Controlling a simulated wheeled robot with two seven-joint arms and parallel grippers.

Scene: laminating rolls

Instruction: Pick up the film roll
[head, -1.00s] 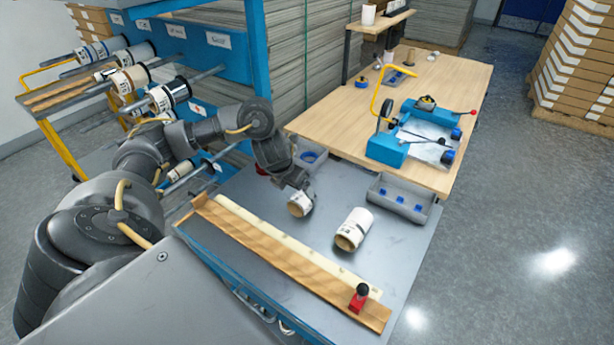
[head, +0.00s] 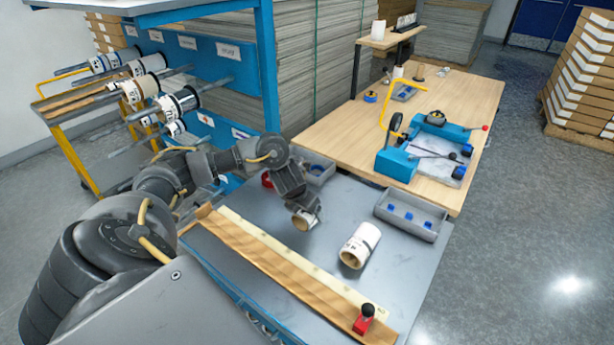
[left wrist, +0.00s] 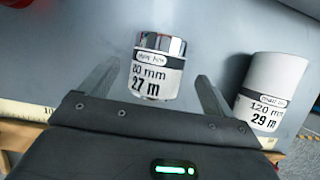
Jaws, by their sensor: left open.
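A short white film roll labelled "27 m" (left wrist: 156,75) lies on the grey bench top, with a shiny band at its far end in the left wrist view. In the head view this roll (head: 303,221) is partly hidden by my left gripper (head: 304,212). My left gripper (left wrist: 159,82) is open, with one finger on each side of the roll. Visible gaps separate the fingers from it. A longer white roll labelled "120 mm 29 m" (left wrist: 270,92) lies to the right, outside the fingers; the head view shows it too (head: 361,245). My right gripper is out of view.
A wooden strip and pale ruler (head: 290,271) run along the bench's front edge, with a red-and-black piece (head: 365,319) at the right end. A grey bin (head: 411,222) stands behind the rolls. Several rolls hang on rack spindles (head: 180,103) at left.

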